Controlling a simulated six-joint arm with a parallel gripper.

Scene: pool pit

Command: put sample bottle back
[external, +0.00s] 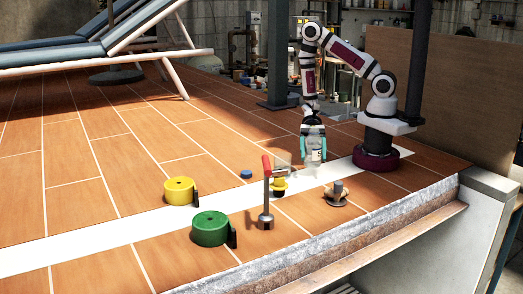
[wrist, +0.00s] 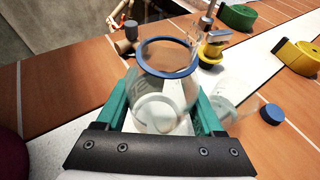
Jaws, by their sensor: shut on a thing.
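The sample bottle (wrist: 165,95) is clear, with an open blue-rimmed mouth facing the wrist camera. My gripper (wrist: 165,112) is shut around its body, with a teal finger on each side. In the external view, my gripper (external: 313,131) points down and holds the bottle (external: 314,156) over the pale strip, in front of my base. Whether its bottom touches the floor is unclear. A small blue disc like a cap (external: 246,174) lies on the tiles to the left; it also shows in the wrist view (wrist: 272,113).
A red-handled metal fitting (external: 266,195) stands upright beside a yellow-based item (external: 279,185). A brass-coloured fitting (external: 338,193) lies near the ledge. Yellow (external: 180,190) and green (external: 210,229) tape-like rolls are left. A faint clear shape (wrist: 228,105) is right of my gripper.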

